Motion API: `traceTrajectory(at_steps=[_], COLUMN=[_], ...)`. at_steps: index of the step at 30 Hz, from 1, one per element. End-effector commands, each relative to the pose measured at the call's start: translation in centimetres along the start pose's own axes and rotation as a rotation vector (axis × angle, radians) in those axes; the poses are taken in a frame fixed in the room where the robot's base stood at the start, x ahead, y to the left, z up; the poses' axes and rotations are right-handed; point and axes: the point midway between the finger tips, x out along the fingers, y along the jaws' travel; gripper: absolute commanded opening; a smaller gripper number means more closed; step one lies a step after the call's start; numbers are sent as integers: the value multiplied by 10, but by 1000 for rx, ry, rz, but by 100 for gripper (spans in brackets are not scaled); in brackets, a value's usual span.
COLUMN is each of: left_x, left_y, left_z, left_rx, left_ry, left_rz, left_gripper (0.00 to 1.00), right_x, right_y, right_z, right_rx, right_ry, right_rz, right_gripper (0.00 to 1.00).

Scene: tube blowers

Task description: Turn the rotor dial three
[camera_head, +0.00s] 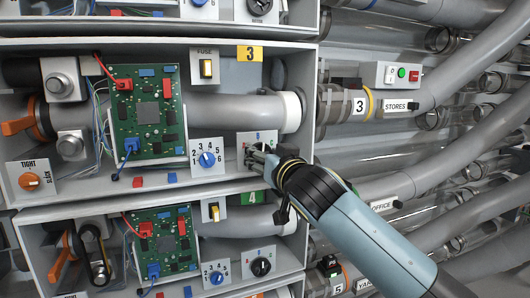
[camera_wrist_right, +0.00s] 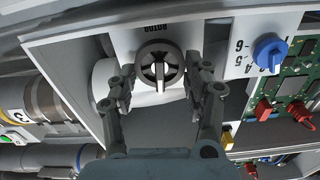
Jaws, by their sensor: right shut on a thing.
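The rotor dial (camera_wrist_right: 151,71) is round and dark, with a pale pointer bar. It sits on a white panel with an upside-down ROTOR label in the right wrist view. The bar runs up and down in that picture. My right gripper (camera_wrist_right: 160,76) has a finger on each side of the dial and is shut on it. In the head view my right gripper (camera_head: 262,151) reaches in from the lower right and covers the dial. It is at the white rotor panel (camera_head: 242,139) in the compartment with the yellow 3 label (camera_head: 249,54). My left gripper is not in view.
A blue dial (camera_head: 207,159) and a green circuit board (camera_head: 148,112) are left of the rotor panel. A grey pipe (camera_head: 240,111) runs just above. The compartment marked 4 below holds a similar black dial (camera_head: 261,266). Thick grey hoses (camera_head: 470,140) fill the right.

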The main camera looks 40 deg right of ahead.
Motion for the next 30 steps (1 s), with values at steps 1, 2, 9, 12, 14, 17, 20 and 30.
traceTrajectory(at_steps=[1, 2, 9, 12, 14, 17, 20, 30], left_x=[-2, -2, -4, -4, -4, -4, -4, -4], left_y=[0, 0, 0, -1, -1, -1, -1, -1], left_z=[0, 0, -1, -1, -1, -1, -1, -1], left_rx=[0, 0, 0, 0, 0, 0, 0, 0], left_ry=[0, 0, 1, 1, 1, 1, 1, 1], left_rz=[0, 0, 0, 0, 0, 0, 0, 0], left_gripper=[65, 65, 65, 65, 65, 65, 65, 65], right_x=[0, 0, 0, 0, 0, 0, 0, 0], right_y=[0, 0, -1, -1, -1, -1, -1, -1], right_z=[-1, -1, -1, -1, -1, -1, -1, 0], right_rx=[-19, -30, -83, -90, -91, -92, -91, -91], right_ry=[0, 1, 1, 2, 2, 2, 2, 1], right_rz=[0, 0, -1, -1, -1, -1, -1, 0], right_gripper=[18, 18, 18, 18, 18, 18, 18, 59])
